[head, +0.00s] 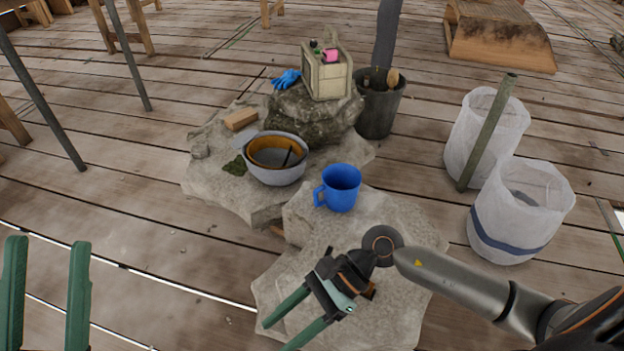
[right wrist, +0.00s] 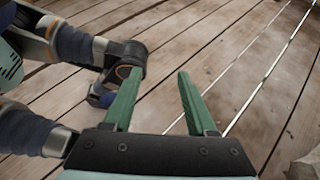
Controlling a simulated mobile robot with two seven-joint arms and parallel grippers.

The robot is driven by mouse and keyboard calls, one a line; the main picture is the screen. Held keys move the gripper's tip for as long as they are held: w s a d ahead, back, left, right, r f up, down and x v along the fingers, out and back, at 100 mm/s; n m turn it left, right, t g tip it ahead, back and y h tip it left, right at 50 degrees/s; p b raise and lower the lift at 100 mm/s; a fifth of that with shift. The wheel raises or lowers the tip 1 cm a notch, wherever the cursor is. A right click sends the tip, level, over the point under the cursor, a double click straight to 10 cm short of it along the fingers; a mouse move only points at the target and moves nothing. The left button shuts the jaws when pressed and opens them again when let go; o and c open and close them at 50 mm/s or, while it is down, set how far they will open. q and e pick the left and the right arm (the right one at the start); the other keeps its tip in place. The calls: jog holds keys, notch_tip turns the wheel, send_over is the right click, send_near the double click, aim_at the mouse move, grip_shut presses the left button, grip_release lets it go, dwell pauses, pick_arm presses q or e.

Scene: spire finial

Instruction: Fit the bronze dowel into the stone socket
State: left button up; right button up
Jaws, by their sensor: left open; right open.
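My left gripper (head: 48,242) is at the lower left of the head view, its two green fingers apart and empty over the plank floor. My right gripper (head: 275,337) hangs over the front stone block (head: 408,222), with its green fingers apart. In the right wrist view its fingers (right wrist: 153,82) have only planks between them. A small brown-orange piece (head: 370,291) shows beside the right gripper on the stone; I cannot tell whether it is the bronze dowel. I cannot make out the stone socket; my right arm hides part of the block.
A blue mug (head: 342,188) stands on the front stone. Behind it are a bowl (head: 276,174), a wooden block (head: 241,119), a blue glove (head: 287,79) and a tool caddy (head: 328,78). A dark bucket (head: 378,112) and white sacks (head: 522,210) stand right.

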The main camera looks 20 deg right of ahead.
jog(key=s+a+r+m+t+y, duration=0.1)
jog(key=a+r+m+t+y, duration=0.1)
jog(key=r+m+y, duration=0.6)
jog(key=s+a+r+m+t+y, duration=0.1)
jog(key=a+r+m+t+y, duration=0.3)
jog(key=r, duration=0.7)
jog(key=w+d+r+m+t+h, duration=0.2)
jog(key=d+r+m+t+h, duration=0.2)
jog(key=m+t, duration=0.4)
jog(key=w+d+r+m+t+h, duration=0.2)
jog(key=d+r+m+t+h, duration=0.3)
jog(key=m, duration=1.7)
jog(key=d+r+t, duration=0.1)
jog(key=d+t, duration=0.1)
jog(key=t, duration=0.2)
jog(key=shift+d+r+m, duration=0.15)
jog(key=shift+d+m, duration=0.15)
jog(key=shift+d, duration=0.05)
